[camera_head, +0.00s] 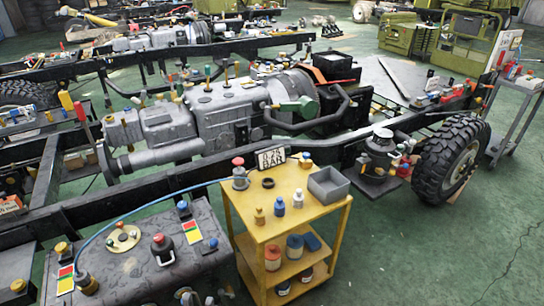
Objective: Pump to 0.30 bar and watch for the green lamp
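A dark bench (125,280) at the lower left carries a round cream plate (123,239) with small knobs. A black bulb-like part with a red top (162,248) stands right of it; I cannot tell if it is the pump. A thin blue hose (130,208) arches from the bench's left end to a red-topped grey fitting (239,172) on the yellow cart. A small sign (271,157) with blurred digits and BAR stands behind it. No lit green lamp can be made out. Grey parts at the bottom edge may be my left gripper (188,297); its fingers are unclear. My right gripper is not seen.
The yellow cart (262,228) holds small bottles (279,207), a grey open tray (329,185) and cans below. Red, yellow and green cards (192,232) lie on the bench. A chassis frame with an engine (225,110) and a tyre (452,160) stand behind. Green floor is free at right.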

